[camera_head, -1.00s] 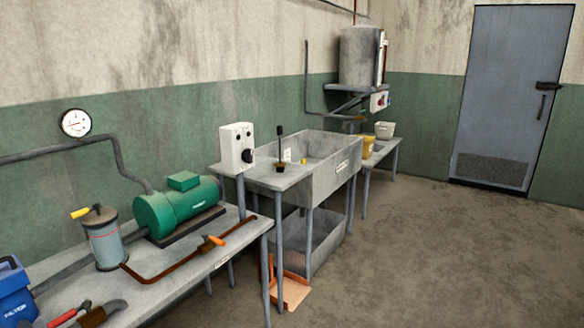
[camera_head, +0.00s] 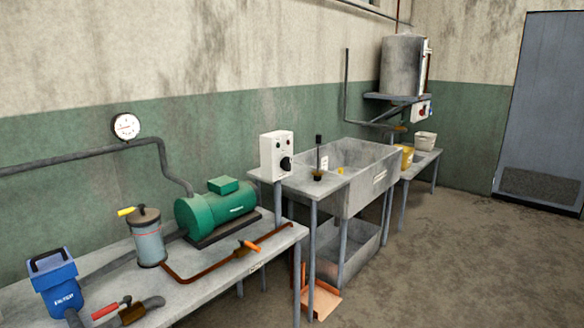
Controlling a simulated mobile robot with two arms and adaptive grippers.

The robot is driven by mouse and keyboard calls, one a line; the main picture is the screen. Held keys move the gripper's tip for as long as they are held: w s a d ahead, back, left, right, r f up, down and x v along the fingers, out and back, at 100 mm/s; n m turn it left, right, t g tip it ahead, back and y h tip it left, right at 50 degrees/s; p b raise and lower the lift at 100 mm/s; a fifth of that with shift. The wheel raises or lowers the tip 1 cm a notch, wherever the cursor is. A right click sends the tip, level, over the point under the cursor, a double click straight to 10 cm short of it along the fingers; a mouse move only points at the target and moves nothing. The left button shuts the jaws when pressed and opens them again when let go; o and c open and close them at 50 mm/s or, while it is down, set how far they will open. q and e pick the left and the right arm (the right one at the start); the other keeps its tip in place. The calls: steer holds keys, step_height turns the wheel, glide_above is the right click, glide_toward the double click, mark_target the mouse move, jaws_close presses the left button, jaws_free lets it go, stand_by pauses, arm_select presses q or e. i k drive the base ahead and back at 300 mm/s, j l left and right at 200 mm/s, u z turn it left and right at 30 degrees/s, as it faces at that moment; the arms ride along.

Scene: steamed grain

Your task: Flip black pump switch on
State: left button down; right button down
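A white control box (camera_head: 277,156) stands upright at the back, between the bench and the concrete sink. A black knob-like switch (camera_head: 286,163) sits low on its front face, with small marks above it. The switch's setting is too small to tell. The green pump motor (camera_head: 215,208) sits on the bench to the left of the box. Neither of my grippers is in view.
The grey bench (camera_head: 215,285) fills the lower left, with a blue filter unit (camera_head: 55,283), a grey canister (camera_head: 148,242) and pipes with orange and red handles. The concrete sink (camera_head: 368,185) stands right of the box. An orange dustpan-like thing (camera_head: 322,300) lies on the floor. Floor at right is clear.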

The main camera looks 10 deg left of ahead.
mark_target(286, 164)
steer(key=i+l, duration=0.1)
steer(key=i, duration=0.35)
steer(key=i+l+u, duration=0.1)
steer(key=i, duration=0.35)
steer(key=i+l, duration=0.15)
steer(key=i, duration=0.35)
steer(key=i+l, duration=0.15)
steer(key=i, duration=0.3)
steer(key=u, duration=0.05)
